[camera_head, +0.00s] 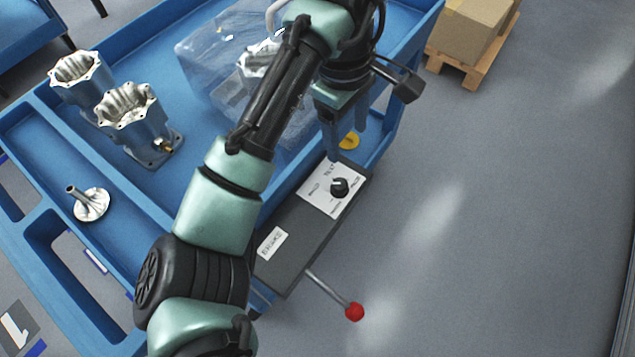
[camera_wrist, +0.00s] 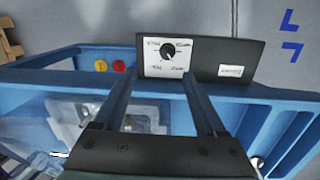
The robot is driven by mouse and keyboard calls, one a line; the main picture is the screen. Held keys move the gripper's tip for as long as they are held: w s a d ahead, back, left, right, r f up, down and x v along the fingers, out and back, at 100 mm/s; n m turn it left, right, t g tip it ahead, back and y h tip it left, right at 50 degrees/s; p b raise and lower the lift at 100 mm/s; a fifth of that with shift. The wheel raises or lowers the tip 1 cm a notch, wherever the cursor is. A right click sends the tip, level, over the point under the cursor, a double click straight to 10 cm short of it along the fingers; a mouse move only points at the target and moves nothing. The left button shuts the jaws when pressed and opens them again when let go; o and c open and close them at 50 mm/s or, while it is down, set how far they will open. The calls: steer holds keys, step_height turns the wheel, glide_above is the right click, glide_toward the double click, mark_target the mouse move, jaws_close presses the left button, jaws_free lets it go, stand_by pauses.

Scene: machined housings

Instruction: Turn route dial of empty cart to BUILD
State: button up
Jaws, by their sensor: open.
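The black route dial (camera_head: 339,188) sits on a white plate on the dark control panel (camera_head: 295,262) at the blue cart's (camera_head: 157,210) edge. It also shows in the wrist view (camera_wrist: 168,50). The plate has several small labels around the dial; I cannot read them or the pointer's direction surely. My gripper (camera_head: 345,150) is open and empty, its fingers pointing toward the panel. In the wrist view the dial lies beyond and between the fingertips (camera_wrist: 158,76), apart from them. This cart is not bare: metal housings (camera_head: 140,125) stand on it.
A lever with a red knob (camera_head: 355,312) sticks out from the panel. A clear box (camera_head: 205,60) and a small flanged part (camera_head: 91,204) are on the cart. Yellow (camera_wrist: 100,66) and red (camera_wrist: 119,66) discs sit near the panel. Cardboard on a pallet (camera_head: 470,30) stands behind; right floor is clear.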

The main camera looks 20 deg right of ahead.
mark_target(340, 183)
steer(key=shift+m+y, duration=0.4)
steer(key=shift+y, duration=0.2)
steer(key=f+b, duration=0.1)
steer(key=f, duration=0.3)
steer(key=f+b, duration=0.2)
steer(key=f, duration=0.3)
steer(key=f+b, duration=0.2)
steer(key=f, duration=0.2)
steer(key=shift+s+a+f, duration=0.15)
steer(key=shift+s+f, duration=0.15)
steer(key=shift+f, duration=0.05)
jaws_close()
